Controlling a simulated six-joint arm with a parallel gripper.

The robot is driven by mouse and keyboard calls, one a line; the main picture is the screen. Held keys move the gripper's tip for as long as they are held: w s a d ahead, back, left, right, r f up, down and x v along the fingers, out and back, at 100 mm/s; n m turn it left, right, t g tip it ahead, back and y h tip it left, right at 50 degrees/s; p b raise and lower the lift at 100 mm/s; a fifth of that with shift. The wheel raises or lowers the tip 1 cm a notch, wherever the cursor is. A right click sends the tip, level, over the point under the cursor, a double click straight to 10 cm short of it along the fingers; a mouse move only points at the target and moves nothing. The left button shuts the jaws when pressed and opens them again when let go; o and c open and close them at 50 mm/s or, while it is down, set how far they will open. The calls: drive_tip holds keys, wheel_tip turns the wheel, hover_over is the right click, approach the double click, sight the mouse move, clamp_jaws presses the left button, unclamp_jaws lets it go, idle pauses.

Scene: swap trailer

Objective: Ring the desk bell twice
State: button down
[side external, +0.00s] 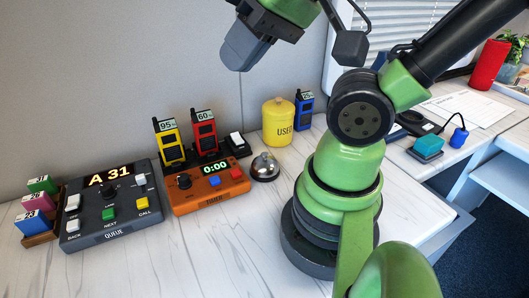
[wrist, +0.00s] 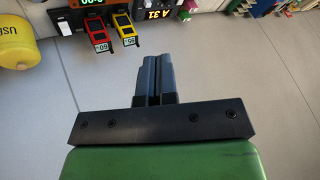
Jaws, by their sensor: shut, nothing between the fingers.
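The desk bell (side external: 265,167) is a small silver dome on a dark base. It stands on the white marbled desk in the side external view, right of the orange timer and in front of the yellow canister. I cannot make it out in the wrist view. My gripper (side external: 236,58) is high above the desk in the side external view, up and left of the bell and well clear of it. In the wrist view my gripper (wrist: 153,62) has its two dark fingers together with nothing between them.
An orange timer (side external: 208,190) reading 0:00 stands close left of the bell. A yellow canister (side external: 278,122) marked USED is behind it. Red (side external: 204,132) and yellow (side external: 169,142) handsets stand behind the timer. A grey queue box (side external: 110,215) is further left. Bare desk lies in front.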

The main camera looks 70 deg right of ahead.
drive_tip(key=m+g+y, duration=0.6)
drive_tip(key=m+y, duration=0.1)
drive_tip(key=m, duration=1.8)
hover_over(265, 156)
drive_tip(key=d, duration=0.1)
wheel_tip(265, 156, down, 15)
drive_tip(key=shift+w, duration=0.35)
drive_tip(key=shift+f, duration=4.35)
drive_tip(key=shift+f, duration=0.15)
drive_tip(key=shift+f, duration=0.25)
